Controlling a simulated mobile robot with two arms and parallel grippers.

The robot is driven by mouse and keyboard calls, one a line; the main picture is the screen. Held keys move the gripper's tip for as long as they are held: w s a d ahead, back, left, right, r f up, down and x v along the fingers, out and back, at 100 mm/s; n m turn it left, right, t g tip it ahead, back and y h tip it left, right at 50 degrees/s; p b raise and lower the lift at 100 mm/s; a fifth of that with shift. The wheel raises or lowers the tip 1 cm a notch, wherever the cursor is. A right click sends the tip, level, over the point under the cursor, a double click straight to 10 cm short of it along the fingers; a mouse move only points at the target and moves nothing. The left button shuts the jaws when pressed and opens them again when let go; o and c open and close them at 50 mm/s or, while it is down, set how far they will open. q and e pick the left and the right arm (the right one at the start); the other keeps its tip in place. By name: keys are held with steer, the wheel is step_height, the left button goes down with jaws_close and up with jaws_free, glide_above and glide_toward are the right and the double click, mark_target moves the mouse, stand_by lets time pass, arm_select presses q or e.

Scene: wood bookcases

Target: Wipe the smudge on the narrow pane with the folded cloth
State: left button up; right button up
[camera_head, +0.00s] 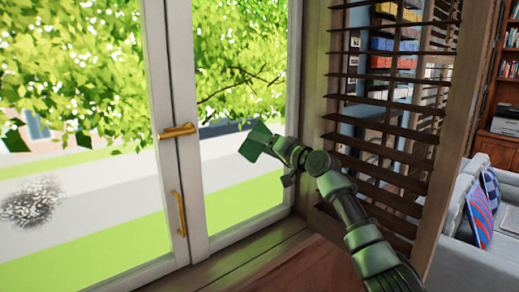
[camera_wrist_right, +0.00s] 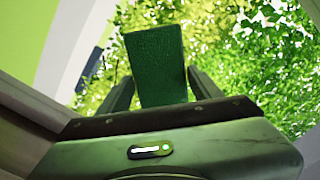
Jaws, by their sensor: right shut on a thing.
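The folded cloth (camera_head: 256,140) is a small dark green pad. My right gripper (camera_head: 273,147) is shut on it, in front of the right, narrower-looking pane (camera_head: 240,178). In the right wrist view the cloth (camera_wrist_right: 155,62) stands up between the two fingers of the gripper (camera_wrist_right: 162,88). I cannot tell whether the cloth touches the glass. A grey speckled patch (camera_head: 32,203), which looks like a smudge, shows on the left pane (camera_head: 95,215), far left of the cloth. I make out no smudge on the right pane. My left gripper is not in view.
White window frames (camera_head: 185,100) with a brass handle (camera_head: 178,131) and a lower brass pull (camera_head: 180,214) stand between the panes. A brown slatted shutter (camera_head: 385,135) is close to my right arm. A grey sofa (camera_head: 455,250) and a bookcase (camera_head: 505,95) are at right.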

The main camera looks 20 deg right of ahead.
mark_target(249, 145)
steer(key=shift+s+a+r+p, duration=0.1)
steer(key=shift+s+a+p, duration=0.2)
steer(key=shift+a+p, duration=0.65)
steer(key=shift+s+a+p, duration=0.2)
steer(key=shift+a+p, duration=0.2)
steer(key=shift+a, duration=0.1)
steer(key=shift+s+a+p, duration=0.2)
steer(key=shift+a+p, duration=0.15)
steer(key=shift+a, duration=0.15)
steer(key=shift+s+a+p, duration=0.2)
steer(key=shift+a+p, duration=0.3)
steer(key=shift+p, duration=0.05)
steer(key=shift+s+a+p, duration=0.15)
steer(key=shift+a+p, duration=0.3)
steer(key=shift+p, duration=0.1)
steer(key=shift+s+a+p, duration=0.3)
steer(key=shift+a+p, duration=0.3)
steer(key=shift+a, duration=0.35)
